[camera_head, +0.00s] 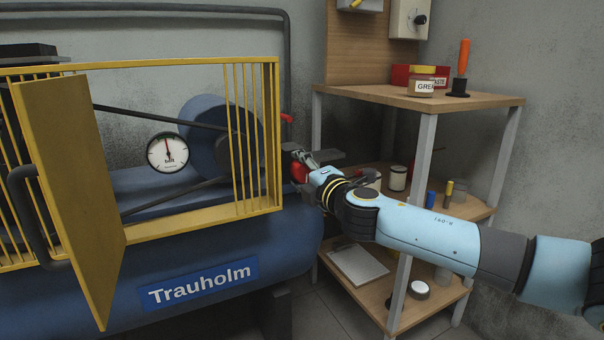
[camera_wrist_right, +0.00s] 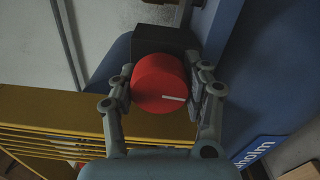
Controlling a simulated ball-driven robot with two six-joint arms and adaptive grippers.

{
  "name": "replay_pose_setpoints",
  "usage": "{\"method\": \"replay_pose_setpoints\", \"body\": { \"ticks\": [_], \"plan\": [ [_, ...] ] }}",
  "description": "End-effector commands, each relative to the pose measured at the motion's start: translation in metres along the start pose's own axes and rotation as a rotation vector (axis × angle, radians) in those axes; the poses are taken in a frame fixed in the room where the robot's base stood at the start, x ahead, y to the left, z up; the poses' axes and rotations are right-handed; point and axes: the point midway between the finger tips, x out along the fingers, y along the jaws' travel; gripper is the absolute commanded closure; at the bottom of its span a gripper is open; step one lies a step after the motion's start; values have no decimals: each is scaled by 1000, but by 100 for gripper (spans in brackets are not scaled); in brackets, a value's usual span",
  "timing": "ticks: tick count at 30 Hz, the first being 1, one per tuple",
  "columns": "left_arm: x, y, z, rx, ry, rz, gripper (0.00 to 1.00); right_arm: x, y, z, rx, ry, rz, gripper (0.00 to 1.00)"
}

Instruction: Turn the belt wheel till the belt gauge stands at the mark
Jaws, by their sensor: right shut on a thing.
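The belt wheel, a red round knob with a white line (camera_wrist_right: 160,84), sits between the two fingers of my right gripper (camera_wrist_right: 163,92) in the right wrist view. The fingers are shut on its sides, and the white line points to the right. In the head view the right gripper (camera_head: 308,166) is at the right end of the blue compressor, partly covering the red knob (camera_head: 299,172). The belt gauge (camera_head: 167,152) is a round white dial behind the yellow guard, its needle pointing nearly straight up. Its mark is too small to tell. My left gripper is not in view.
The yellow guard door (camera_head: 75,190) stands open at the left of the blue compressor (camera_head: 215,275). A red lever (camera_head: 287,118) sits above the knob. A wooden shelf unit (camera_head: 470,97) with jars, tools and a clipboard stands behind my right arm.

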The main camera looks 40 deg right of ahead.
Motion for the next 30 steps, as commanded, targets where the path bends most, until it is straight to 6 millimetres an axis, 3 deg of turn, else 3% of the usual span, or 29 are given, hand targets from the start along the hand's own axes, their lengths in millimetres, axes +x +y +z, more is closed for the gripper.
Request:
{"method": "replay_pose_setpoints", "body": {
  "ticks": [17, 18, 23, 30],
  "plan": [
    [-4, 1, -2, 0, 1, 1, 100, 0, -1, 0, 31, -1, -2, 84],
    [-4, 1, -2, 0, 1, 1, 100, 0, -1, 0, 30, -1, -2, 48],
    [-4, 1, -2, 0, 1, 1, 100, 0, -1, 0, 30, -1, -1, 27],
    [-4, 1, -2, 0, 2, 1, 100, 0, 0, 0, 30, -1, -1, 27]
  ]
}}
